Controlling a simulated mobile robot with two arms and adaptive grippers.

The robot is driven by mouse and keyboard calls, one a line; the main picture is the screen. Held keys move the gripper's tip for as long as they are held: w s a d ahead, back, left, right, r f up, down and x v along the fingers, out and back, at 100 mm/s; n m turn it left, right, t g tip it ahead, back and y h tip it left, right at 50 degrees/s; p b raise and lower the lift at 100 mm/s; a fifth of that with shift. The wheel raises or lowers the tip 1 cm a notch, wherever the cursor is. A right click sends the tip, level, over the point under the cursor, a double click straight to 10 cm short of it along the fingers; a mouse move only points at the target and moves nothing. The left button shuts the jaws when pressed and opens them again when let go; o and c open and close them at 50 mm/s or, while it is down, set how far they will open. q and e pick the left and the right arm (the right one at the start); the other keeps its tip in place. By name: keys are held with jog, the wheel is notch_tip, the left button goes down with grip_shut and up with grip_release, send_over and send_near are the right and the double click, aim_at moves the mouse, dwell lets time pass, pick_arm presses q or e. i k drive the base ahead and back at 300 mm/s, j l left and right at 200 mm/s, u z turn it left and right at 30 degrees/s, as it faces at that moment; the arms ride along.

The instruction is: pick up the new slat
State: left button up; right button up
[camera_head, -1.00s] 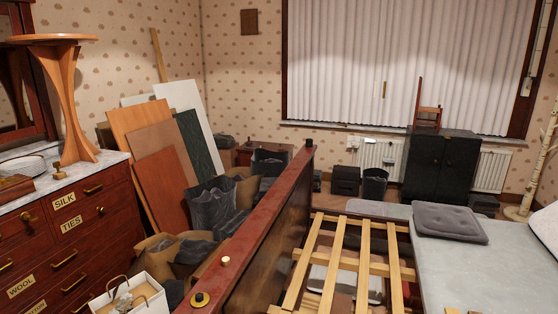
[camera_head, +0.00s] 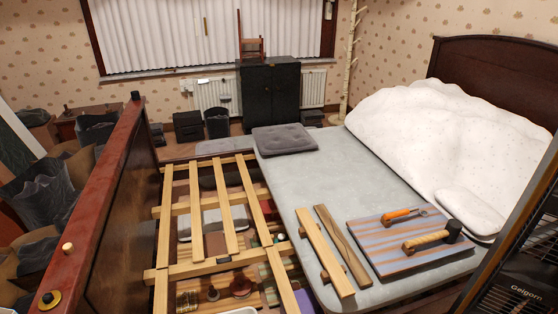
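Two loose slats lie side by side on the grey mattress (camera_head: 300,180). One is a pale, clean-looking wooden slat (camera_head: 325,252), which looks like the new one. The other is a darker brown slat (camera_head: 343,246), just to its right and apart from it. Small brown blocks show at the edges of the slats. Left of the mattress, the open bed frame (camera_head: 160,222) holds several pale slats, with stored items visible beneath. Neither of my grippers is in view.
A striped board (camera_head: 375,262) right of the slats carries an orange-handled tool (camera_head: 400,216) and a mallet (camera_head: 432,236). A grey cushion (camera_head: 284,139) and white bedding (camera_head: 420,130) lie farther back. A dark slatted object (camera_head: 515,245) stands at the right edge.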

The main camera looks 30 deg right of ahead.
aim_at(339, 279)
jog(key=z, duration=1.35)
